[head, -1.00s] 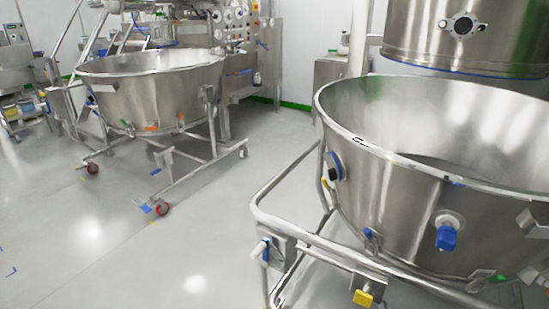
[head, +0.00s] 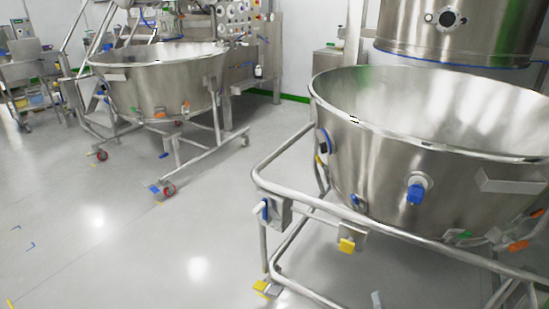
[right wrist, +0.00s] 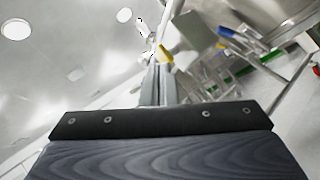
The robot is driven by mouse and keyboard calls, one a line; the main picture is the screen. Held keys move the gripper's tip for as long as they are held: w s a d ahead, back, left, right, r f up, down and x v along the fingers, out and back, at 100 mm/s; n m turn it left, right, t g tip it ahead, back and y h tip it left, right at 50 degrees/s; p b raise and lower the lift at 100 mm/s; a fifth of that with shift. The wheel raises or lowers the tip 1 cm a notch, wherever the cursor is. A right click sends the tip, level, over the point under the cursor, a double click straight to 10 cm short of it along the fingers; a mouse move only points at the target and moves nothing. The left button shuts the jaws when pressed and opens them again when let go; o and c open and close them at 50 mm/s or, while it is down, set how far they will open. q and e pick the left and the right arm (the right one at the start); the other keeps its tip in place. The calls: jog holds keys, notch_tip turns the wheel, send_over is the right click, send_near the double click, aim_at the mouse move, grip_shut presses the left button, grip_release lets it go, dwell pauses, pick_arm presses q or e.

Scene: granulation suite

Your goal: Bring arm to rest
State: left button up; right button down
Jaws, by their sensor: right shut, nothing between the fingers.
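My right gripper (right wrist: 157,85) shows in the right wrist view as narrow grey fingers beyond a dark bar with screws. The fingers are shut with nothing between them. They point toward a blurred, tilted scene of ceiling lights and steel equipment. I cannot make out the right gripper clearly in the head view. My left gripper is not in view.
A large steel bowl (head: 375,165) on a wheeled tubular frame (head: 300,205) stands close on the right, below a steel cylinder (head: 460,42). Another wheeled steel bowl (head: 165,90) stands farther left. Open grey floor (head: 110,235) lies at the lower left.

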jog(key=s+a+r+n+g+y, duration=0.3)
jog(key=a+r+n+g+y, duration=0.5)
jog(key=n+g+y, duration=0.65)
jog(key=s+a+r+n+g+h, duration=0.35)
jog(key=s+n+g, duration=0.2)
jog(key=n, duration=0.35)
jog(key=s+a+r+n+g+h, duration=0.2)
jog(key=s+r+n+g+h, duration=0.3)
jog(key=n, duration=0.4)
jog(key=s+d+r+n+t+h, duration=0.55)
jog(key=s+n+t+h, duration=0.2)
jog(key=s, duration=0.25)
notch_tip(320, 180, up, 20)
jog(key=p, duration=2)
jog(key=shift+s+g+h, duration=0.15)
jog(key=shift+g+h, duration=0.2)
jog(key=shift+g, duration=0.1)
jog(key=shift+d+f, duration=0.1)
jog(key=shift+f, duration=0.05)
